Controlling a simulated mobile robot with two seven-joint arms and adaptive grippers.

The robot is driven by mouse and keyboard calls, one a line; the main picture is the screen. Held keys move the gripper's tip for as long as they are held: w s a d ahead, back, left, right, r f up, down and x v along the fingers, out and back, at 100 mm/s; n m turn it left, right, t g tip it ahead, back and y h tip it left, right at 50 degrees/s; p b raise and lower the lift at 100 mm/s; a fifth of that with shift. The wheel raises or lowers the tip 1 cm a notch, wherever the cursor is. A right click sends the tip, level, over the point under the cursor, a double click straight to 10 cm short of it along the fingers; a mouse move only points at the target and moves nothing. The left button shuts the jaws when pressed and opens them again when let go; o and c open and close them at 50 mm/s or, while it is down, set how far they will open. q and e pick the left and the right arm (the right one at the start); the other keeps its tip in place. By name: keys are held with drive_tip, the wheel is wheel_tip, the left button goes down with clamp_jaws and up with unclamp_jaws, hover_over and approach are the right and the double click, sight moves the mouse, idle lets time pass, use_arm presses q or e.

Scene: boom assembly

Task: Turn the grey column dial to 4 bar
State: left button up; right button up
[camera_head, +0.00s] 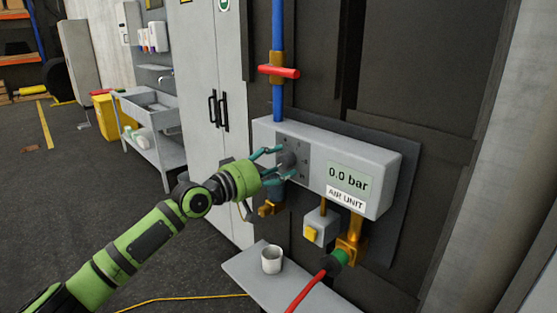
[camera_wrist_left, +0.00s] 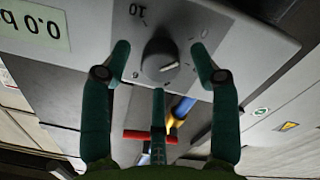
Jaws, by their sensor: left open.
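The grey dial (camera_head: 288,160) sits on the left part of the light grey air unit (camera_head: 390,163). The unit's display (camera_head: 348,178) reads 0.0 bar. My left gripper (camera_head: 275,162) is open, with its teal fingers close to the dial. In the left wrist view the round dial (camera_wrist_left: 160,66) has a light pointer mark and lies between the spread fingers of the gripper (camera_wrist_left: 160,60). Printed numbers show around it, among them a 10; the others are partly hidden or too small to read. I cannot tell whether any finger touches the dial. My right gripper is not in view.
A blue pipe with a red valve handle (camera_head: 279,71) rises above the unit. Grey cabinets stand left of the unit.

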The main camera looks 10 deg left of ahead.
use_arm(q)
drive_tip(key=shift+w+d, duration=0.1)
drive_tip(key=shift+w, duration=0.1)
drive_tip(key=c, duration=1.1)
drive_tip(key=shift+c, duration=0.2)
